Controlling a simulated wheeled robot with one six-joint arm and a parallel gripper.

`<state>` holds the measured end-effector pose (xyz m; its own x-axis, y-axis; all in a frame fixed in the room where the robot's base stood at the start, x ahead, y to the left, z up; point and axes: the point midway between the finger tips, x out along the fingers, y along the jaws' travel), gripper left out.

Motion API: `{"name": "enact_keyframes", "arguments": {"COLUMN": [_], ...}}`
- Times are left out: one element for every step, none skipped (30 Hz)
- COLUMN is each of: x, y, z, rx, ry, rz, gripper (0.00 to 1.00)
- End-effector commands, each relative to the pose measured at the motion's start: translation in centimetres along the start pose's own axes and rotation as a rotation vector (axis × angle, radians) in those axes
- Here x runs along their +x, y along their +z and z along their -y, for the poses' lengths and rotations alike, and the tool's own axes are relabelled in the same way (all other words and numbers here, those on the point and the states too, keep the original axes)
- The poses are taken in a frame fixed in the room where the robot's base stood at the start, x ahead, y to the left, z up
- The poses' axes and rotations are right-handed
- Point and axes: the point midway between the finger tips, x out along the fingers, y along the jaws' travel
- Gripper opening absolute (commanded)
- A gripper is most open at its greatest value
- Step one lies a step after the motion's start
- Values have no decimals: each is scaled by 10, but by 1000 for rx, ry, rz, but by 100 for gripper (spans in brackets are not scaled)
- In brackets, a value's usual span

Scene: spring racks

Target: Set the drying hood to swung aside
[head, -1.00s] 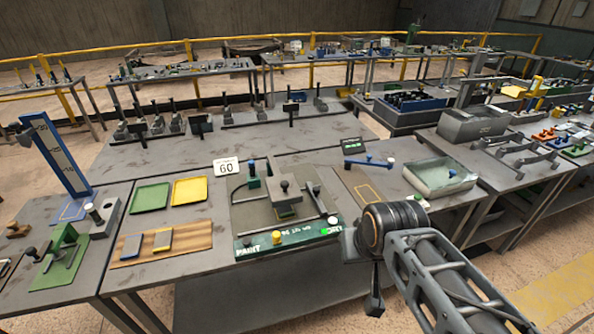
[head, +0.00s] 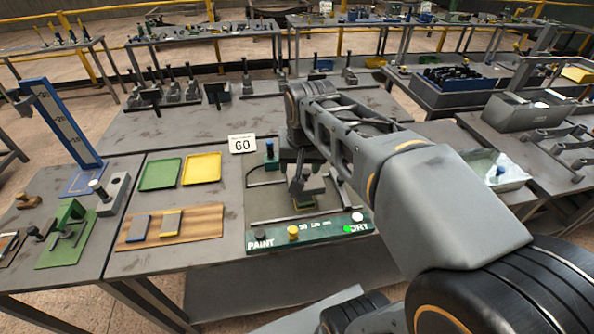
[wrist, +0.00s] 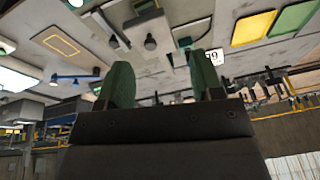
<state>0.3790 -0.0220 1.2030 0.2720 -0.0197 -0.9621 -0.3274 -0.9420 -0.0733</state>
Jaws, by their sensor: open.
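The drying hood (head: 314,187) is a grey block with a dark knob on top. It sits over the middle of the paint station, behind the green front panel (head: 320,231) marked PAINT and DRY. My gripper (head: 299,180) hangs down at the hood and covers part of it and its knob in the head view. In the wrist view my gripper (wrist: 162,82) is open with green finger pads and nothing between them. That view is upside down; the hood (wrist: 148,24) and its knob (wrist: 150,43) show beyond the fingertips, apart from them.
Green (head: 160,173) and yellow (head: 202,168) trays and a wooden board (head: 200,222) lie left.

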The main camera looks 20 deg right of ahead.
Motion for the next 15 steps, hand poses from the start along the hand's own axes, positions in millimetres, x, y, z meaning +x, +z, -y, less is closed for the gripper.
{"name": "enact_keyframes", "arguments": {"x": [11, 14, 18, 22, 26, 32, 37, 41, 47, 52, 56, 60, 64, 67, 70], "y": [-22, -34, -48, -59, -69, -82, -91, -99, -109, -115, -121, -127, -132, -136, -140], "z": [-3, -4, -6, -8, -10, -13, -15, -17, -20, -22, -24, -26, -27, -28, -30], "rx": [78, 125, 185, 229, 270, 323, 360, 395, 438, 468, 496, 528, 548, 568, 588], "ry": [17, 26, 39, 49, 59, 71, 80, 89, 101, 109, 116, 126, 132, 137, 143], "rz": [34, 51, 74, 91, 107, 127, 139, 151, 167, 178, 187, 199, 205, 212, 218], "gripper": [60, 60, 60, 60, 60, 60, 60, 60, 60, 60, 60, 60, 60, 60, 60]}}
